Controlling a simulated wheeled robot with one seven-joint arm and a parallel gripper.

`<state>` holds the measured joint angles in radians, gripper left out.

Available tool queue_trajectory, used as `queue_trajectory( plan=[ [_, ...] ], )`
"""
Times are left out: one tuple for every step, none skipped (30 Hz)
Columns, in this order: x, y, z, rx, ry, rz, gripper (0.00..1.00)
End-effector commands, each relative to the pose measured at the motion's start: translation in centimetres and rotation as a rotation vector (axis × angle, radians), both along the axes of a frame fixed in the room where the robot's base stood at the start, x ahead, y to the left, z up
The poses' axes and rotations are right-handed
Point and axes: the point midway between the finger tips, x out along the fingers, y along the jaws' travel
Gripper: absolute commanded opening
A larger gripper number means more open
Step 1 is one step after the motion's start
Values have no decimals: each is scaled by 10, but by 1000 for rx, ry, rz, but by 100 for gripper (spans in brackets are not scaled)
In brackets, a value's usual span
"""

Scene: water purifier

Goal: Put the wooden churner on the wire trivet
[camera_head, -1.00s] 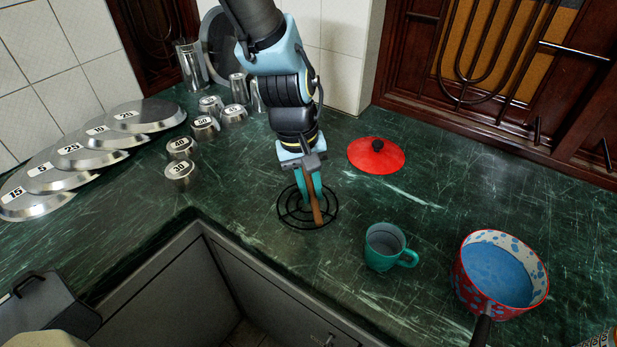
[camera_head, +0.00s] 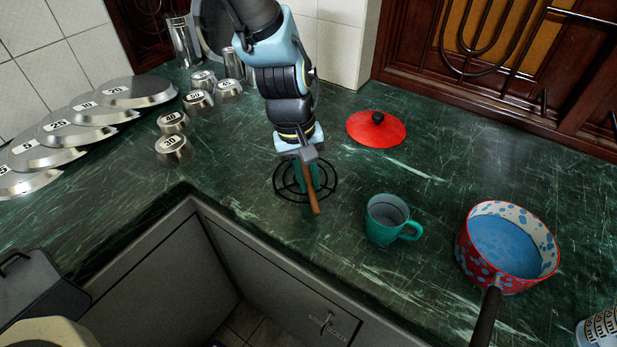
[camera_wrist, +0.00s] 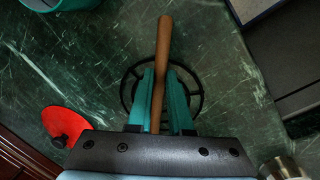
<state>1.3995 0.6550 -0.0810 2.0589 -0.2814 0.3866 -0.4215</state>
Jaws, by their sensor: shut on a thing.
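The wooden churner (camera_head: 313,197) is a brown stick held between the teal fingers of my gripper (camera_head: 306,183). In the wrist view the churner (camera_wrist: 163,45) runs lengthwise between the two fingers (camera_wrist: 160,95), and its rounded end sticks out past their tips. The black wire trivet (camera_head: 281,188) is a round ring rack on the green counter. It also shows in the wrist view (camera_wrist: 198,95), behind the fingers. The gripper and churner are over the trivet, with the churner's near end extending past the ring's front edge. I cannot tell whether the churner touches the trivet.
A teal mug (camera_head: 386,222) stands right of the trivet. A red pot (camera_head: 505,245) with blue contents is farther right. A red lid (camera_head: 376,129) lies behind. Metal weights (camera_head: 173,148) and stacked lids (camera_head: 60,150) are at left. The counter's front edge is close in front.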

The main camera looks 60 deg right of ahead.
Motion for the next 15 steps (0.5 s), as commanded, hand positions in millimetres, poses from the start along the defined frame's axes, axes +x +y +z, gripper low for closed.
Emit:
queue_trajectory(
  plan=[
    [0, 0, 0, 0, 0, 0, 0],
    [0, 0, 0, 0, 0, 0, 21],
    [0, 0, 0, 0, 0, 0, 25],
    [0, 0, 0, 0, 0, 0, 28],
    [0, 0, 0, 0, 0, 0, 32],
    [0, 0, 0, 0, 0, 0, 36],
    [0, 0, 0, 0, 0, 0, 40],
    [0, 0, 0, 0, 0, 0, 43],
    [0, 0, 0, 0, 0, 0, 48],
    [0, 0, 0, 0, 0, 0, 51],
    [0, 0, 0, 0, 0, 0, 53],
    [0, 0, 0, 0, 0, 0, 53],
    [0, 0, 0, 0, 0, 0, 53],
    [0, 0, 0, 0, 0, 0, 53],
    [0, 0, 0, 0, 0, 0, 53]
  ],
)
